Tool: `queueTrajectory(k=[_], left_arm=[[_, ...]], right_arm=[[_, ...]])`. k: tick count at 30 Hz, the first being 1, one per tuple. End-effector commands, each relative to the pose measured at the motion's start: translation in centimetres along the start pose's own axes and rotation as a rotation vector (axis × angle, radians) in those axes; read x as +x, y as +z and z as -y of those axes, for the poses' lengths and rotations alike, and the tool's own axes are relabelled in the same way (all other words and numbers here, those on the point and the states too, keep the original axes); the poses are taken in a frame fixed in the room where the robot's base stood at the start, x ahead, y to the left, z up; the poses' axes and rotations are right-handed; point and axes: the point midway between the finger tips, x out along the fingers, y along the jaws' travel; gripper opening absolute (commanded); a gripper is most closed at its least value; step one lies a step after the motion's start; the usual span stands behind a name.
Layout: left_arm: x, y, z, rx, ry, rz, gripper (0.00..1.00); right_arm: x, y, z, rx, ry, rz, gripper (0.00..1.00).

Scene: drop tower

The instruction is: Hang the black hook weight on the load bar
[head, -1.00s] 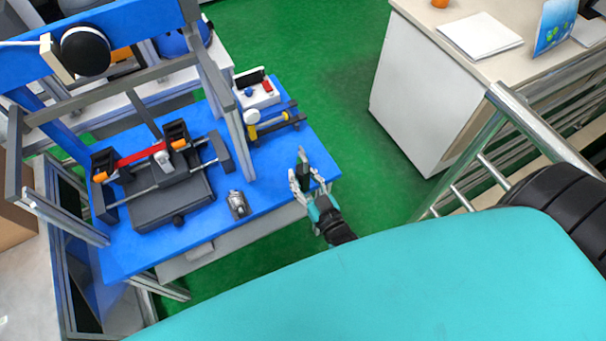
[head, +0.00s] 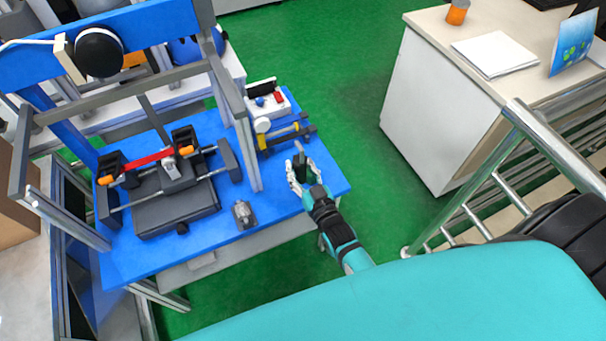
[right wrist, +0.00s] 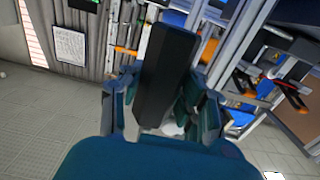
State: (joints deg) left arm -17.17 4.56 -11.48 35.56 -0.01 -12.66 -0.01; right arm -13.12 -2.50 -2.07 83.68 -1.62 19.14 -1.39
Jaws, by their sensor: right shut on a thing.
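My right gripper (head: 302,172) is shut on a long black piece, which I take to be the black hook weight (right wrist: 165,75). In the right wrist view it stands between the fingers, slightly tilted. No hook shows clearly. In the head view the gripper is over the right end of the blue table. A red bar (head: 148,160) spans two black supports with orange parts on the rig at the left. I cannot tell whether this is the load bar. The held piece is apart from the rig. My left gripper is not in view.
A grey metal frame (head: 241,128) stands between my right gripper and the rig. A small metal cylinder (head: 243,214) stands on the blue table (head: 274,206). A yellow-and-black tool (head: 284,135) and a white box with buttons (head: 266,104) lie behind the gripper.

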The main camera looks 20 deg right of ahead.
Motion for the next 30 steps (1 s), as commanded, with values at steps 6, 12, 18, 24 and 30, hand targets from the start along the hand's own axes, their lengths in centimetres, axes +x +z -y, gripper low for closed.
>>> queueTrajectory(k=[6, 12, 18, 24, 30], left_arm=[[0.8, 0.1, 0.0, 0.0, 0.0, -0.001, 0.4], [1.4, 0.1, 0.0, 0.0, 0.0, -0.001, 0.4], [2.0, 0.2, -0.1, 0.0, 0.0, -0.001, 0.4], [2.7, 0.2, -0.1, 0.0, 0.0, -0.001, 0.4], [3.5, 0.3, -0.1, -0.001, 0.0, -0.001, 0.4]], right_arm=[[1.7, -0.3, 0.0, 0.0, 0.0, -0.011, 0.0], [3.1, -0.3, 0.0, 0.0, 0.0, -0.012, 0.0], [4.4, -0.4, 0.0, 0.0, 0.0, -0.013, 0.0], [5.8, -0.3, 0.0, 0.0, 0.0, -0.013, 0.0], [7.2, -0.3, 0.0, 0.0, 0.0, -0.012, 0.0]])
